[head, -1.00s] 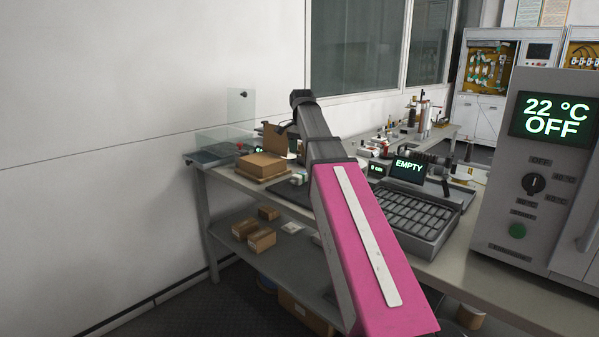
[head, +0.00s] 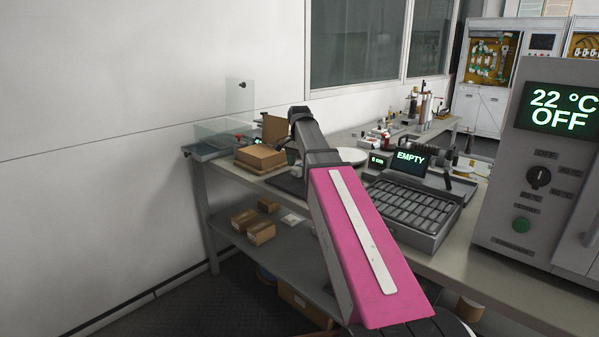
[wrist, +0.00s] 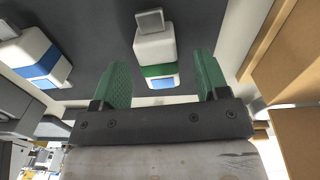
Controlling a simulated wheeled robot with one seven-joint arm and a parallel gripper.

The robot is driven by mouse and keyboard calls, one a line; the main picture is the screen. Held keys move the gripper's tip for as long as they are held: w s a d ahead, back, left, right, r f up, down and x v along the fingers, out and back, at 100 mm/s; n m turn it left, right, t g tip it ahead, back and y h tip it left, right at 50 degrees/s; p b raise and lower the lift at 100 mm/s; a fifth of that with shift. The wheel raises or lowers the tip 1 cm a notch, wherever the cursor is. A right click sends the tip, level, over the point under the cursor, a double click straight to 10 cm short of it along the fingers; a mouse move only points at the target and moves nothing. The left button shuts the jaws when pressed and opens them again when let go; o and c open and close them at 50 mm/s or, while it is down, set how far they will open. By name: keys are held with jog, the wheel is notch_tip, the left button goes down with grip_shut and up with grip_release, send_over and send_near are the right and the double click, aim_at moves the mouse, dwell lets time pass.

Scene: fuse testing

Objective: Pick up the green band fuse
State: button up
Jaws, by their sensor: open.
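The green band fuse (wrist: 155,46) is at the upper middle of the wrist view, a white block with a green band near its lower end and a grey metal tab at its top. It lies on a dark surface (wrist: 90,40). My gripper (wrist: 160,68) is open, with one green finger on each side of the fuse's banded end. A second white fuse with a blue band (wrist: 36,60) is at the left. In the head view my arm hides the gripper.
A brown cardboard box (head: 261,156) stands on the bench left of my arm; brown box sides (wrist: 275,60) fill the wrist view's right. A grey tray of slots (head: 415,208) and an EMPTY display (head: 410,158) are right of the arm.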

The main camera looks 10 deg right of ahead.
jog(key=shift+f, duration=0.95)
jog(key=c, duration=1.1)
jog(key=shift+r, duration=0.1)
